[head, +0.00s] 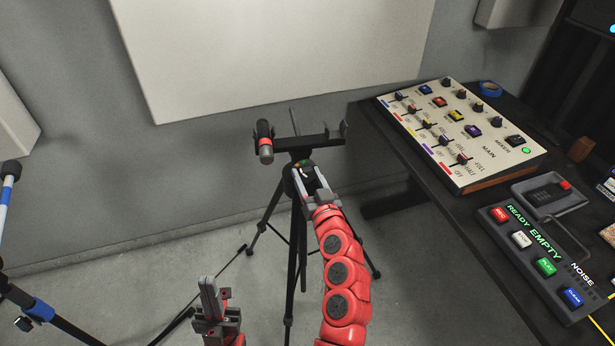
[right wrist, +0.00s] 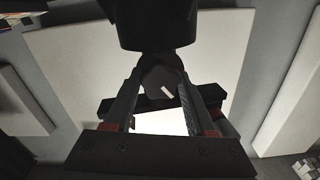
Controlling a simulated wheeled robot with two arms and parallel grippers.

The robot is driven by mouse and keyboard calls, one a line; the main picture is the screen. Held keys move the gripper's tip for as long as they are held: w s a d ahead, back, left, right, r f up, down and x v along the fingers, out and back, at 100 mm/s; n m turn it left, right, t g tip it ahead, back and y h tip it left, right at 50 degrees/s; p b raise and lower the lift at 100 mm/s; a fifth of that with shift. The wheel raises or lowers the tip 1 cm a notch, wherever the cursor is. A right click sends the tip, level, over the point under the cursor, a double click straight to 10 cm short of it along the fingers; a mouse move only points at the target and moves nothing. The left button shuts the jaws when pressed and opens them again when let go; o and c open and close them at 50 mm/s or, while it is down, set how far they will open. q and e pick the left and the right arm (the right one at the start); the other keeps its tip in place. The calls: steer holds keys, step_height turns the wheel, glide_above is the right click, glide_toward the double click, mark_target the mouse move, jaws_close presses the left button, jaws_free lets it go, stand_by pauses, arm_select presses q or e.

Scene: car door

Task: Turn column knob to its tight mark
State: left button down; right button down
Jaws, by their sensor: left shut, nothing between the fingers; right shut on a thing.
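The black column knob (head: 304,168) sits on the front of the dark tripod (head: 272,207), below its top crossbar. Small coloured marks, one of them green, show around it in the head view. My right gripper (head: 311,183) reaches up to the knob and is shut on it. In the right wrist view, the dark knob (right wrist: 160,80) lies between the two fingers and carries a short white pointer line, tilted. Its marks cannot be read there. My left gripper (head: 210,295) is shut and empty, low in the head view, left of the tripod and apart from it.
A dark table at right holds a mixer panel (head: 470,135) and a button box (head: 535,255). A blue and white stand (head: 8,190) is at far left. A pale panel hangs behind.

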steer(key=m, duration=0.3)
steer(key=shift+m+b, duration=0.3)
steer(key=shift+m, duration=1.6)
steer(key=shift+c, duration=1.1)
jaws_free()
